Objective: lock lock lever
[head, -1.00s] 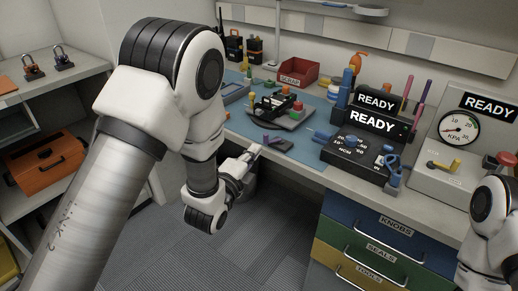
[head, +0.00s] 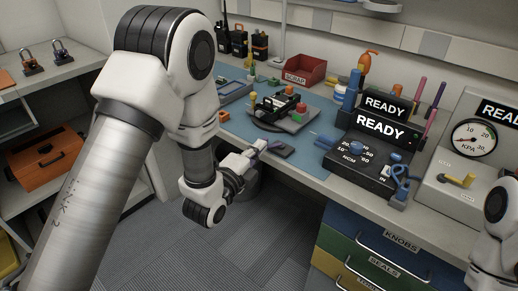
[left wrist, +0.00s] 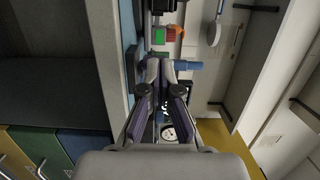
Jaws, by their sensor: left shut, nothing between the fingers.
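In the left wrist view the shut fingertips (left wrist: 159,66) point over the bench. A dark fixture (head: 268,120) with green, red and yellow parts stands behind the block. My right gripper is out of view.
A black tester reading READY (head: 380,129) stands right of the block, with blue cylinders beside it. A pressure gauge (head: 474,138) is farther right. A red scrap bin (head: 305,71) stands behind. Coloured drawers (head: 365,243) are below the bench; open floor lies left of them.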

